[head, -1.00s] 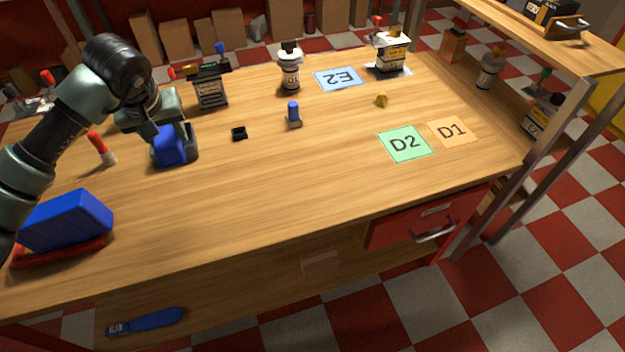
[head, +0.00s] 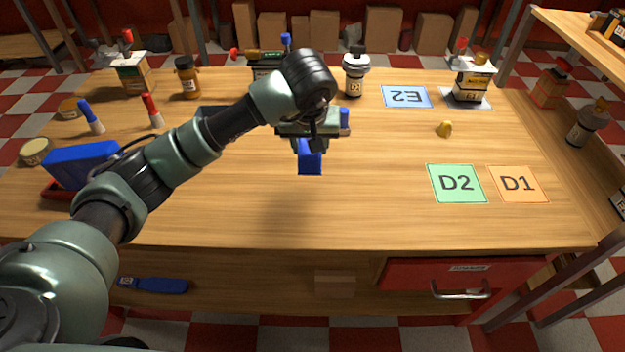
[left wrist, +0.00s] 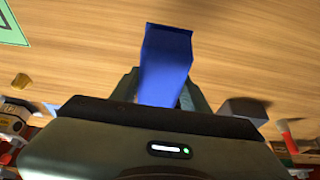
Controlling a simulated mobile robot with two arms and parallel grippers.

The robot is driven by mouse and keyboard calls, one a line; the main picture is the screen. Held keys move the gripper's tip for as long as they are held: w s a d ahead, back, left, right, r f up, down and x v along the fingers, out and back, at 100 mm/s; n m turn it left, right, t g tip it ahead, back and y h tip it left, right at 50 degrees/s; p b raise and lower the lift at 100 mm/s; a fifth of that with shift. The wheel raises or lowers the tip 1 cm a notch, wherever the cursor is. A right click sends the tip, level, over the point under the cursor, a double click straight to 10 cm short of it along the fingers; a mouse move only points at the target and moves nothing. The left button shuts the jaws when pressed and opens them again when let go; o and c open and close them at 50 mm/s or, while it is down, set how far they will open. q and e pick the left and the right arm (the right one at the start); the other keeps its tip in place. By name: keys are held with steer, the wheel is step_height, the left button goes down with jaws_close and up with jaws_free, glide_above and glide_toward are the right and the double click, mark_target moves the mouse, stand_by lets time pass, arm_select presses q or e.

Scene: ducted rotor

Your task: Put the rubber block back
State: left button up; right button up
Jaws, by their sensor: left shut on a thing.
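My left gripper (head: 309,146) is shut on a blue block (head: 310,163) and holds it above the middle of the table. In the left wrist view the blue block (left wrist: 165,62) sticks out between the two fingers of the gripper (left wrist: 160,92). A dark grey tray (head: 215,111) stands behind my left forearm, which hides part of it. A larger blue block-shaped thing (head: 82,163) rests on a red base at the left of the table. My right gripper is not in view.
A green D2 mat (head: 457,184), an orange D1 mat (head: 517,184) and a blue E2 mat (head: 407,97) lie on the table (head: 370,215). A small yellow piece (head: 444,129) lies between them. A white bottle (head: 355,75) stands at the back. The front middle is clear.

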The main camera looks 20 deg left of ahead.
mark_target(310, 159)
arm_select(q)
step_height(310, 159, down, 12)
steer(key=shift+f+p, duration=0.1)
steer(key=shift+p, duration=0.45)
steer(key=o, duration=1.2)
steer(key=shift+f, duration=0.1)
steer(key=shift+d, duration=0.1)
steer(key=shift+r, duration=0.35)
steer(key=b+v, duration=0.1)
steer(key=v, duration=1)
steer(key=shift+s+r, duration=0.25)
steer(key=shift+s, duration=0.05)
